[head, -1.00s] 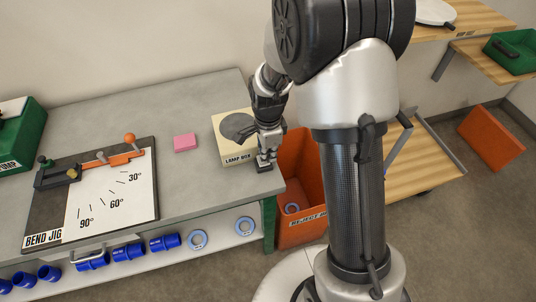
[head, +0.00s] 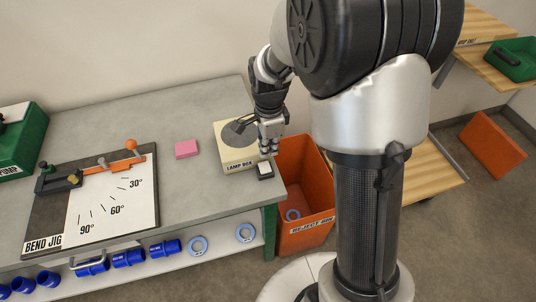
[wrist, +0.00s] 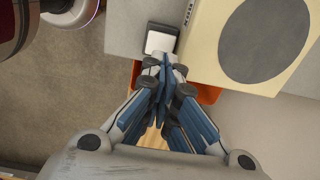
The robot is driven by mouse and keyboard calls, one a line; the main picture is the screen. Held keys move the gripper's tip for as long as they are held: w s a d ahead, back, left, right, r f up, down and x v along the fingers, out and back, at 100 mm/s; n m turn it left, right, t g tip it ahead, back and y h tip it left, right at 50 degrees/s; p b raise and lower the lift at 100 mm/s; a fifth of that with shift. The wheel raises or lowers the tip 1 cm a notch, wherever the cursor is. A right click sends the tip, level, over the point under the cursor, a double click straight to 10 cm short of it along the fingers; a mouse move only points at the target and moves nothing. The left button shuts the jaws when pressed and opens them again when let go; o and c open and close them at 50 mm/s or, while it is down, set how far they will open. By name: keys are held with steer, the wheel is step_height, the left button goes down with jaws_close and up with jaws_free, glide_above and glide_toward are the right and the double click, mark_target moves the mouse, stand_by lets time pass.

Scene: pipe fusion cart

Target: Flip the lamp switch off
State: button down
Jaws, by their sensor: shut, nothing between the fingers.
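The lamp switch (head: 265,170) is a small dark block with a white rocker, on the bench near its right edge, in front of the lamp box. It also shows in the wrist view (wrist: 160,42). The cream lamp box (head: 240,165) has a dark round patch on top. My gripper (head: 269,153) is shut and empty, just behind the switch and beside the lamp box's right side. In the wrist view the closed fingertips (wrist: 165,62) are at the switch's near edge; I cannot tell whether they touch it.
A pink block (head: 187,149) lies left of the lamp box. The bend jig (head: 110,200) fills the bench's left part. An orange reject bin (head: 305,235) stands on the floor right of the bench.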

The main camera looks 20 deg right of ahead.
steer(key=shift+s+r, duration=0.15)
steer(key=shift+r, duration=0.95)
steer(key=shift+r, duration=0.1)
